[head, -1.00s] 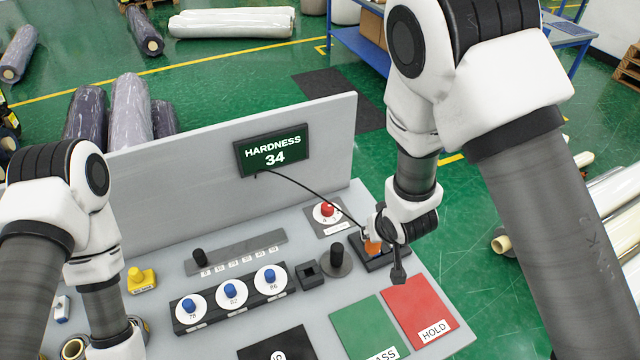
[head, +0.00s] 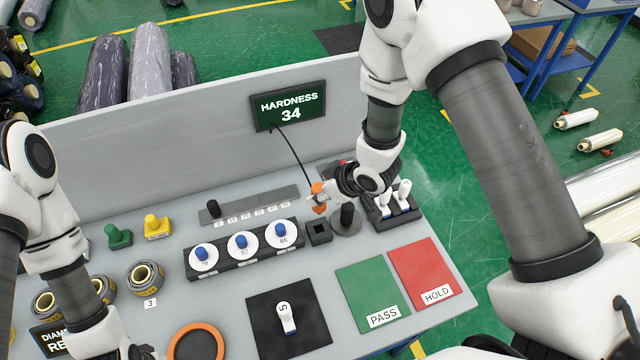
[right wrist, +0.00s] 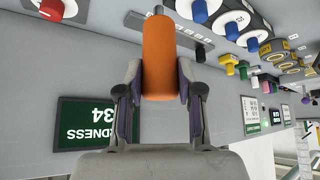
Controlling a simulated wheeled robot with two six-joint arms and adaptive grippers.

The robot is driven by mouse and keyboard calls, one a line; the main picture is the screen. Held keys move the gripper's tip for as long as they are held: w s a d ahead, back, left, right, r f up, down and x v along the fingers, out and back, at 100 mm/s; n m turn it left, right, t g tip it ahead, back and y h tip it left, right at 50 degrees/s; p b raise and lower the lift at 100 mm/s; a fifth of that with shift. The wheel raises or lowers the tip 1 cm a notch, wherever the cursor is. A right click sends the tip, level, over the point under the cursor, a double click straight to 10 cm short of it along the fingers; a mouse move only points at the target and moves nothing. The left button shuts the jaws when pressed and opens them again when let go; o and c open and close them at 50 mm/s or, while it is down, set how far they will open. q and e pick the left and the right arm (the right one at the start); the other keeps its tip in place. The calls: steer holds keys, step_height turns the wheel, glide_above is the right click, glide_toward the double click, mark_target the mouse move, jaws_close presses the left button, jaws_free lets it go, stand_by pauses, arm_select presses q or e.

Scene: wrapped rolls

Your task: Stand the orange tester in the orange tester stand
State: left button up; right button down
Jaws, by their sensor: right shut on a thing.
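The orange tester (head: 319,207) is in my right gripper (head: 322,199), above the bench in the head view. In the right wrist view the tester (right wrist: 158,55) is an orange cylinder between the two fingers of that gripper (right wrist: 160,80), which are shut on it. A black cable runs from the hardness display to it. A small black square block with an opening (head: 318,233), seemingly the tester stand, sits just below the tester, apart from it. My left arm reaches down at the left; its fingers are out of view.
A dark round base with a black post (head: 347,218) stands right of the block. A black tray with white handles (head: 394,213) lies beyond it. A rack of blue-knobbed dials (head: 243,246) is to the left. Green PASS (head: 372,298) and red HOLD (head: 427,272) mats lie in front.

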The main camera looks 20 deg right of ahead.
mark_target(321, 213)
arm_select(q)
steer(key=shift+f, duration=0.1)
steer(key=shift+f, duration=0.15)
arm_select(e)
steer(key=shift+f, duration=0.2)
arm_select(q)
step_height(321, 213, down, 4)
steer(key=b, duration=0.4)
steer(key=shift+w, duration=0.1)
arm_select(e)
step_height(321, 213, down, 5)
steer(key=shift+w+f, duration=0.1)
steer(key=shift+f, duration=0.1)
arm_select(q)
steer(key=shift+r, duration=0.25)
arm_select(e)
steer(key=shift+r, duration=0.1)
stand_by(0.5)
arm_select(q)
steer(key=shift+f+b, duration=1.1)
steer(key=shift+f, duration=0.05)
arm_select(e)
steer(key=shift+f, duration=1.55)
arm_select(q)
steer(key=shift+f, duration=0.15)
arm_select(e)
steer(key=shift+d+f, duration=0.1)
steer(key=shift+f, duration=0.2)
